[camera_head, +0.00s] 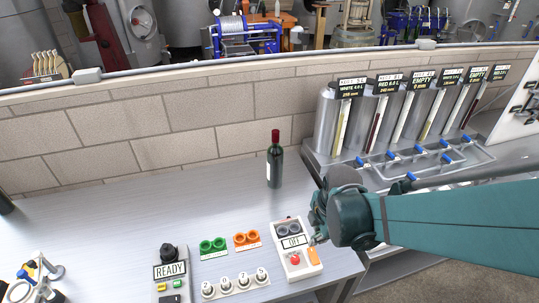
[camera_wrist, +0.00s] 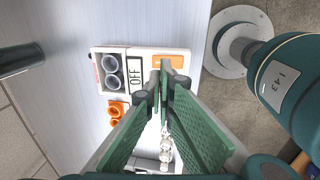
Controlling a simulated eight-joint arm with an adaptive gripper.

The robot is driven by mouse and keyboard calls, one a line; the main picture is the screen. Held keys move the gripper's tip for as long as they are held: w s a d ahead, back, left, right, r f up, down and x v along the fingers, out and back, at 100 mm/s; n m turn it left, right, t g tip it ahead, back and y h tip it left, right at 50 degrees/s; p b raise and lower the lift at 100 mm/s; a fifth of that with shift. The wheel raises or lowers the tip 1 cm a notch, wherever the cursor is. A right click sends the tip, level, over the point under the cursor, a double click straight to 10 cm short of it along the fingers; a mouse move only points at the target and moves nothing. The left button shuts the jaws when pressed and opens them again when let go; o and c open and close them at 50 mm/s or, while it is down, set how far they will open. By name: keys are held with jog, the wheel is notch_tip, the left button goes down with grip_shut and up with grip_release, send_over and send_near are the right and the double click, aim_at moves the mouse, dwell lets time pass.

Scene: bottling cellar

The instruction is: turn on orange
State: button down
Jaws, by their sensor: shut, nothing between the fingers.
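A white control box (camera_head: 286,246) lies on the grey bench. It carries two dark round lamps (camera_head: 288,229), a display reading OFF (camera_head: 294,241), a red button (camera_head: 295,259) and an orange switch (camera_head: 313,256). The switch also shows in the wrist view (camera_wrist: 172,61), uncovered, close to my fingertips. My gripper (camera_head: 319,237) is shut and empty, just above the right side of the box; its green fingers (camera_wrist: 160,84) meet over the box's switch end. They hide the red button in the wrist view. Contact with the switch cannot be told.
Orange double rings (camera_head: 246,239) and green double rings (camera_head: 213,246) lie left of the box, with a row of round knobs (camera_head: 239,281) in front. A READY device (camera_head: 170,270) stands further left. A dark bottle (camera_head: 274,164) stands behind. Steel tanks (camera_head: 327,125) line the back right.

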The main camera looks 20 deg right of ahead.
aim_at(314, 255)
jog(key=shift+w+f+b, duration=0.2)
jog(key=shift+f+b, duration=0.15)
jog(key=shift+f, duration=0.9)
jog(key=shift+w+f+b, duration=0.15)
jog(key=shift+f+b, duration=0.15)
jog(key=shift+f, duration=0.95)
jog(key=shift+w+f+b, duration=0.2)
jog(key=shift+f+b, duration=0.15)
jog(key=shift+f, duration=0.9)
jog(key=shift+f, duration=0.15)
jog(key=shift+w+f+g+b, duration=0.35)
jog(key=shift+g+b, duration=0.15)
jog(key=shift+b, duration=0.15)
jog(key=shift+s+r, duration=0.1)
jog(key=shift+s, duration=0.25)
jog(key=shift+s+r+p, duration=0.15)
jog(key=shift+s+p, duration=0.15)
jog(key=shift+s, duration=0.2)
jog(key=shift+r, duration=0.15)
